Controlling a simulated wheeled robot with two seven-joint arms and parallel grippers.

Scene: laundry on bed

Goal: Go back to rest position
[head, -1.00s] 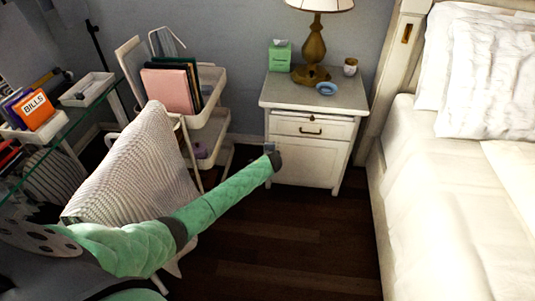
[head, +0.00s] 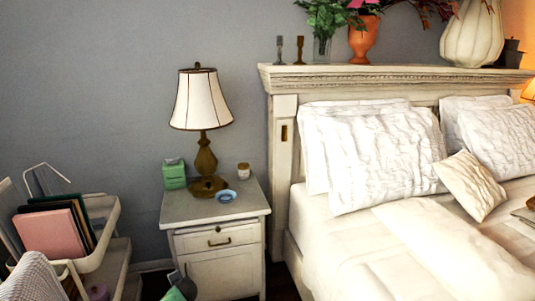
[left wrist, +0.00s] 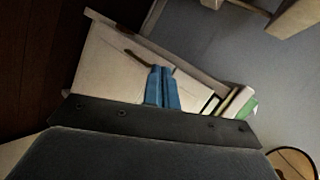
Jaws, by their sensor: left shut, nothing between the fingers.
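My left gripper (left wrist: 162,86) shows in the left wrist view as two blue fingers shut together with nothing between them. Behind the fingers is the white nightstand (left wrist: 110,65), which looks tilted in that view. In the head view only the end of my left arm shows, with the gripper (head: 183,278) at the bottom edge, in front of the nightstand (head: 215,272). I cannot tell whether it touches the nightstand. My right gripper is in neither view.
A lamp (head: 201,105), a green tissue box (head: 174,174), a blue dish (head: 226,196) and a small jar (head: 243,171) stand on the nightstand. The bed (head: 350,255) is at the right.

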